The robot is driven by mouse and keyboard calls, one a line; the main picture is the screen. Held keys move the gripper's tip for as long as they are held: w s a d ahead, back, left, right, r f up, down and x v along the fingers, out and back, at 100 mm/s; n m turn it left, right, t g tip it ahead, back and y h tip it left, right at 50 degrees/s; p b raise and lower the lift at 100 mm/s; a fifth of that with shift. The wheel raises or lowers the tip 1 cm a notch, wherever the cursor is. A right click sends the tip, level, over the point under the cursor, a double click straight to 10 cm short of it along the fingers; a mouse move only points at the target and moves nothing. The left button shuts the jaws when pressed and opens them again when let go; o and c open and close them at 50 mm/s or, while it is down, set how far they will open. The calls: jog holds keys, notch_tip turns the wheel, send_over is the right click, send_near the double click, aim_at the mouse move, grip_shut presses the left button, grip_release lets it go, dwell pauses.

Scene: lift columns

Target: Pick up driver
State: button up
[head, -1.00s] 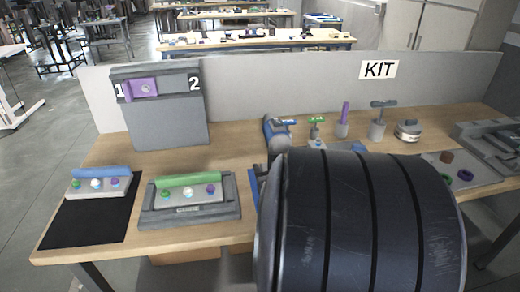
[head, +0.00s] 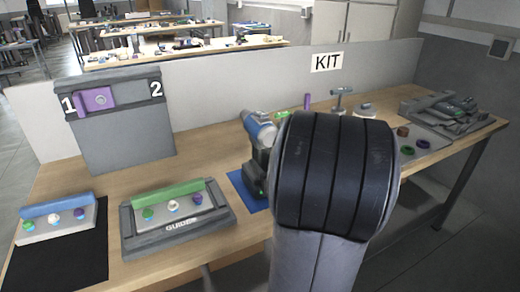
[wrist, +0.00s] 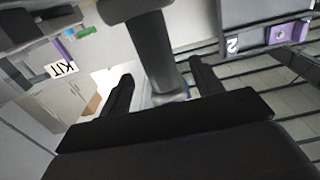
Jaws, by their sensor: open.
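The driver (head: 260,128) stands upright on a blue pad (head: 246,190) on the table, its head grey-blue and its handle and base dark. My own dark arm link covers part of it in the head view. In the wrist view, which is upside down, the driver (wrist: 157,48) shows between the two black fingers, its base at the top and its head lower down. My gripper (wrist: 162,74) is open, with one finger at each side of the driver; I cannot tell whether either touches it. The gripper is hidden behind my arm in the head view.
A guide tray (head: 225,217) with a green-handled block stands left of the driver. A blue-handled block (head: 30,231) sits on a black mat (head: 70,258). A grey panel (head: 125,138) marked 1 and 2 stands behind. Kit parts and a grey fixture (head: 440,108) are to the right.

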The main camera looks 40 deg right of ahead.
jog(key=shift+x, duration=1.1)
jog(key=shift+f+x, duration=0.2)
jog(key=shift+x, duration=0.7)
jog(key=shift+f+x, duration=0.2)
jog(key=shift+x, duration=0.75)
jog(key=shift+f+x, duration=0.15)
jog(key=shift+x, duration=0.75)
grip_shut()
jog(key=shift+d+r, duration=0.1)
jog(key=shift+r, duration=0.05)
